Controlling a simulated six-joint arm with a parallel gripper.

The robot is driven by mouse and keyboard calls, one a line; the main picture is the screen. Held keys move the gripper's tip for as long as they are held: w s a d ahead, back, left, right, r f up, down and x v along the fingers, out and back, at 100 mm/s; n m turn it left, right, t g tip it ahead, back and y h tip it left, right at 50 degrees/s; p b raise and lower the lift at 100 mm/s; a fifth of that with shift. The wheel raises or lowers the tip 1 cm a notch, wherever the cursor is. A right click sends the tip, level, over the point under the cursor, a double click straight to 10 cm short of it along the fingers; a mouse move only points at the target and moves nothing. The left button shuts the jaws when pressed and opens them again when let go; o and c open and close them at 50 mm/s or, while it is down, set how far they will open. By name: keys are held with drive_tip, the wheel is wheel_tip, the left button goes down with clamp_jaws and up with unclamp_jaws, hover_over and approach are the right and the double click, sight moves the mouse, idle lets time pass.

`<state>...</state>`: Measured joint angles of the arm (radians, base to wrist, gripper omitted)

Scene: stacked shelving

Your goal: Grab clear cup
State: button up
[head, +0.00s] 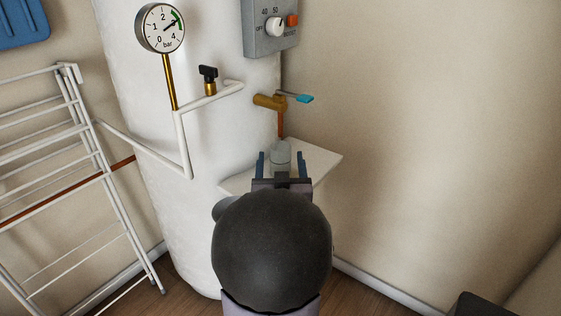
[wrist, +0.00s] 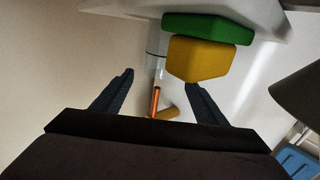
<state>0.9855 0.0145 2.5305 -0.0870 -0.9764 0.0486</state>
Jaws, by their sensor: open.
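The clear cup (head: 281,151) stands on a small white shelf (head: 319,162) below a copper spout in the head view. It looks greyish and see-through. My gripper (head: 282,155) is open, with one dark blue finger on each side of the cup in that view. In the wrist view, which looks upside down, the cup (wrist: 155,66) shows faintly just beyond my open fingertips (wrist: 159,79) and between them. I cannot tell whether the fingers reach around it. Its lower part is hidden by my gripper in the head view.
A yellow block (wrist: 200,59) and a green one (wrist: 207,28) sit close beside the cup in the wrist view. A brass tap (head: 268,102) with a copper spout (head: 280,124) hangs above the cup. A white tank (head: 150,110) and drying rack (head: 80,170) stand left.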

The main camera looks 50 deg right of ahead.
sight(281, 154)
drive_tip(key=shift+b+x, duration=0.3)
drive_tip(key=shift+x, duration=2)
drive_tip(key=shift+f, duration=0.1)
drive_tip(key=c, duration=1.1)
